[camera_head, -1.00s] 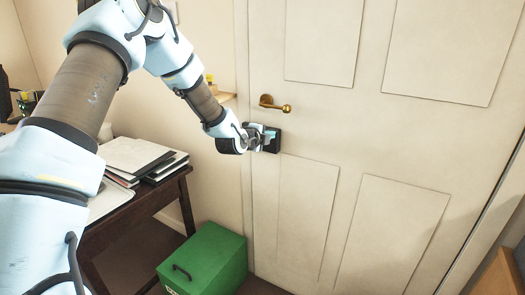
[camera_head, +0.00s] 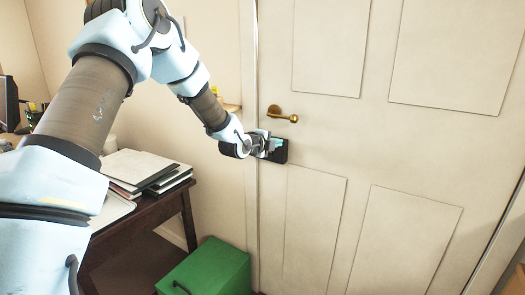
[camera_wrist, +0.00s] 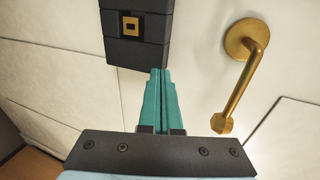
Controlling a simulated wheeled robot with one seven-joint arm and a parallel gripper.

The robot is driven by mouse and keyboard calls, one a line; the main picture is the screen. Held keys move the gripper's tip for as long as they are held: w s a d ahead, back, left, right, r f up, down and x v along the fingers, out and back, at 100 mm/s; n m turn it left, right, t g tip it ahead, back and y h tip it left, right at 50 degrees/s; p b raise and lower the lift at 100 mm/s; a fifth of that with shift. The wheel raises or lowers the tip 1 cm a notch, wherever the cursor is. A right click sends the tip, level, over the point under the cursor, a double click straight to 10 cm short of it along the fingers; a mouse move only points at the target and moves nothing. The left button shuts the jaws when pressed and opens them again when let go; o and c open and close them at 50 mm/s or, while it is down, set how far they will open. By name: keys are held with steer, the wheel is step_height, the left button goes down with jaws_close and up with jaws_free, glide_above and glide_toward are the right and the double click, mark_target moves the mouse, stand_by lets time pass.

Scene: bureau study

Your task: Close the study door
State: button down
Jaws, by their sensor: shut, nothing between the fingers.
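The study door (camera_head: 320,150) is a cream panelled door that fills the right of the head view. Its left edge lies close beside the frame; I cannot tell whether it is flush. A brass lever handle (camera_head: 283,115) sits near that edge and also shows in the wrist view (camera_wrist: 238,75). My gripper (camera_head: 272,146) is just below the handle, close to the door. Its teal fingers (camera_wrist: 159,72) are shut together and empty, to the left of the handle in the wrist view. A dark box with a brass square (camera_wrist: 138,35) is at the fingertips; contact is unclear.
A dark wooden desk (camera_head: 150,212) with stacked folders (camera_head: 147,168) stands at the left. A green box (camera_head: 212,268) sits on the floor near the door's lower left. A wooden piece (camera_head: 514,283) shows at the lower right corner.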

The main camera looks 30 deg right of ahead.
steer(key=b+v, duration=0.2)
steer(key=v, duration=0.8)
steer(key=shift+f, duration=0.15)
steer(key=w+a+f+n+y+p, duration=0.15)
steer(key=a+n+y, duration=0.25)
steer(key=a+n, duration=0.55)
steer(key=w+a+f+n+y, duration=0.15)
steer(key=a+n+y, duration=0.3)
steer(key=a, duration=1.05)
steer(key=s+a+f+n+g+y+p, duration=0.1)
steer(key=s+a+n+g+y, duration=0.3)
steer(key=s+a+n, duration=1.1)
steer(key=s+a+g, duration=0.1)
steer(key=s+a, duration=0.1)
steer(key=a, duration=0.2)
steer(key=shift+a+f+n, duration=0.15)
steer(key=shift+a+n, duration=0.15)
steer(key=shift+a, duration=0.1)
